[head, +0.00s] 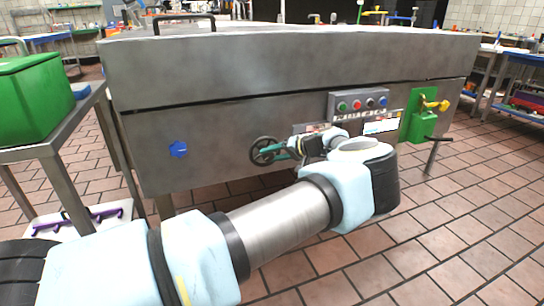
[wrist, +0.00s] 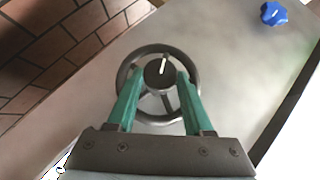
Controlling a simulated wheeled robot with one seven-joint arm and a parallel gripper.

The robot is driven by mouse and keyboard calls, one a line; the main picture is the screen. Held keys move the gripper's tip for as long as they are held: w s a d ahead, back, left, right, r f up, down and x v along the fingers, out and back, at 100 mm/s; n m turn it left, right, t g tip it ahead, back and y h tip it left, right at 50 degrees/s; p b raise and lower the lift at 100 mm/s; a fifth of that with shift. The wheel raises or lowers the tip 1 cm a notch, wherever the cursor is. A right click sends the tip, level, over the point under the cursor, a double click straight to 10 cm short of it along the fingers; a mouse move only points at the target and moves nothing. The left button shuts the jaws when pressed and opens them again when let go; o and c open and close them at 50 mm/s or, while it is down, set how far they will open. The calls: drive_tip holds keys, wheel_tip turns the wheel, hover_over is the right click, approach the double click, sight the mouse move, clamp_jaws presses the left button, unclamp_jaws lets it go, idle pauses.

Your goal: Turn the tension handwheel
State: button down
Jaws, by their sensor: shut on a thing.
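The tension handwheel (head: 262,151) is a dark spoked wheel on the front panel of the grey steel machine. In the wrist view the handwheel (wrist: 158,51) faces me, with a black hub that bears a white line. My gripper (head: 284,151) reaches the wheel from the right in the head view. In the wrist view the two green fingers of my gripper (wrist: 158,82) lie on either side of the hub, across the wheel, and are shut on it. The exact contact at the fingertips is partly hidden.
A blue knob (head: 178,149) sits on the panel left of the wheel. A control box with coloured buttons (head: 357,105) and a green bracket with a yellow handle (head: 422,115) are to the right. A green crate (head: 30,95) stands on a steel table at the left.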

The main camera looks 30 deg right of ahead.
drive_tip(key=shift+f, duration=0.1)
drive_tip(key=shift+c, duration=1.5)
unclamp_jaws()
drive_tip(key=v, duration=1)
drive_tip(key=shift+s+r, duration=0.2)
drive_tip(key=shift+s, duration=0.05)
drive_tip(key=shift+d+f, duration=0.1)
drive_tip(key=shift+d, duration=0.05)
